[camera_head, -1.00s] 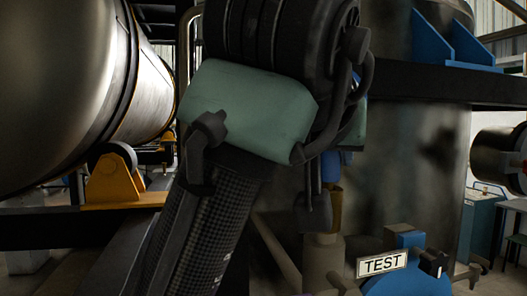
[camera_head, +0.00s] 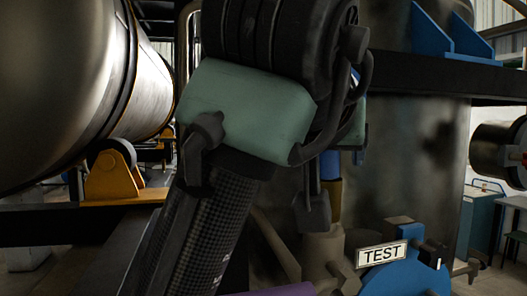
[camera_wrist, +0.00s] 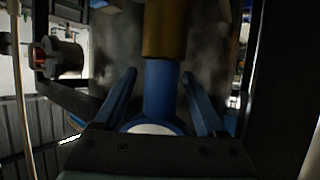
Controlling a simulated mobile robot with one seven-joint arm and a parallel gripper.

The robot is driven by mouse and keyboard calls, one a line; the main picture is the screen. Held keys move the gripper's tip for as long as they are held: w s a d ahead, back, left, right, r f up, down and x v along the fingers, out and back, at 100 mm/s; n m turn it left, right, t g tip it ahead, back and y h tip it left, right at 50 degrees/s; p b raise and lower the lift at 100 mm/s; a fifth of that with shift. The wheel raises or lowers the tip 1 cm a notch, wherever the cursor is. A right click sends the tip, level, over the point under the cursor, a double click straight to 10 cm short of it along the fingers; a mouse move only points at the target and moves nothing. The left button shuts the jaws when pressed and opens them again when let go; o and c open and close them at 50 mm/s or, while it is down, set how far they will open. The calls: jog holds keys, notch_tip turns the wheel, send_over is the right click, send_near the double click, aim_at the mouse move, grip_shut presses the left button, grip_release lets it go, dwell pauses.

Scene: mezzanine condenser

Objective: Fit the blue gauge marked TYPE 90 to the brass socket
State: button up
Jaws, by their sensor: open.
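The blue gauge (camera_wrist: 163,90) stands between the two fingers of my gripper (camera_wrist: 158,85) in the wrist view, with a gap on each side. Its pale round face (camera_wrist: 150,129) is partly hidden by my gripper's palm; no TYPE 90 marking is readable. Its blue stem meets the brass socket (camera_wrist: 165,28) at the top of that view, but I cannot tell how deep it sits. In the head view the brass socket (camera_head: 335,200) shows below a small bit of blue (camera_head: 332,165), on a grey-brown fitting (camera_head: 325,244). My arm hides the gripper there.
A blue round part with a TEST plate (camera_head: 381,253) is right of the socket. A large metal drum (camera_head: 75,80) on a yellow roller support (camera_head: 112,178) fills the left. A dark tank (camera_head: 410,170) stands behind. A purple bar (camera_head: 285,290) shows at the bottom edge.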

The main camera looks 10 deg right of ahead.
jog(key=b+v, duration=0.4)
jog(key=v, duration=0.9)
jog(key=shift+f, duration=0.1)
